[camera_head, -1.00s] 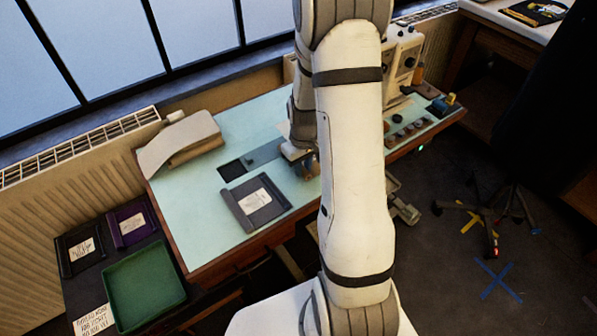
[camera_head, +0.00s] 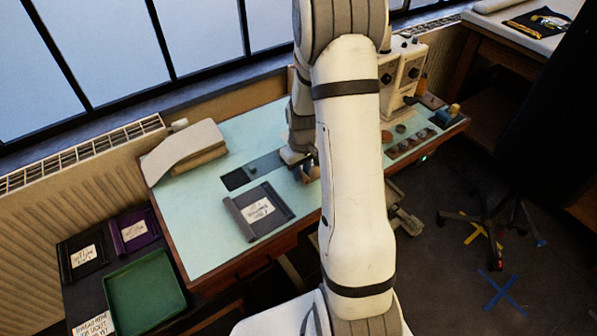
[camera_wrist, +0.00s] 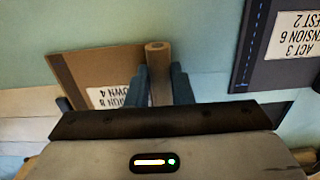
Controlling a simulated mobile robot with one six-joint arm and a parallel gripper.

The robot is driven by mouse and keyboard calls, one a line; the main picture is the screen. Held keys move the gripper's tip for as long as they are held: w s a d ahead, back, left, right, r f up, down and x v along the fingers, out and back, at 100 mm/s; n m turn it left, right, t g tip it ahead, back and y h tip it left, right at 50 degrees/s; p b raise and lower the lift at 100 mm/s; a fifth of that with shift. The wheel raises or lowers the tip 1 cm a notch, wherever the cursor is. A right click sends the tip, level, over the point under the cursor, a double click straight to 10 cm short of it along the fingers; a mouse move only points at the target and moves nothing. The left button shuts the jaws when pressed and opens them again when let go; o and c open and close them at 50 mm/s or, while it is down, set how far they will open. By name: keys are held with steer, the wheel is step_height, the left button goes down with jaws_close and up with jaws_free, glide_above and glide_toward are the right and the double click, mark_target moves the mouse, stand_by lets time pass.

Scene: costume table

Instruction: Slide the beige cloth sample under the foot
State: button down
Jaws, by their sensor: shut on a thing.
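In the wrist view, my gripper (camera_wrist: 160,88) is shut on the rolled edge of a tan-brown cloth sample (camera_wrist: 98,72), which appears to be the beige one. The sample extends to the left of my fingers over the pale table. Its white label (camera_wrist: 108,96) is partly hidden by my gripper body. In the head view, my gripper (camera_head: 308,172) is low over the middle of the table, mostly behind my arm, and the sample cannot be made out there. I cannot make out the foot in either view; my arm covers part of the machine area.
A dark labelled sample (camera_head: 243,222) lies on the table near my gripper. A folded beige cloth (camera_head: 178,152) lies at the table's left end. A knobbed machine (camera_head: 411,62) stands behind right. A green tray (camera_head: 146,292), purple sample (camera_head: 128,240) and black sample (camera_head: 68,257) are lower left.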

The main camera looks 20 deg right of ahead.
steer(key=shift+d, duration=0.1)
steer(key=c, duration=1.2)
jaws_free()
steer(key=shift+r, duration=3.95)
steer(key=s+a+r+t, duration=0.1)
steer(key=s+a+r, duration=0.2)
steer(key=s+r, duration=0.2)
steer(key=s+a+r+m, duration=0.1)
steer(key=s+a+r, duration=0.3)
steer(key=s, duration=0.4)
steer(key=s+a+r+m+t, duration=0.1)
steer(key=s+a+r, duration=0.2)
steer(key=s+r, duration=0.3)
steer(key=shift+s+a+t, duration=0.15)
steer(key=shift+a+t, duration=0.05)
steer(key=shift+t, duration=0.1)
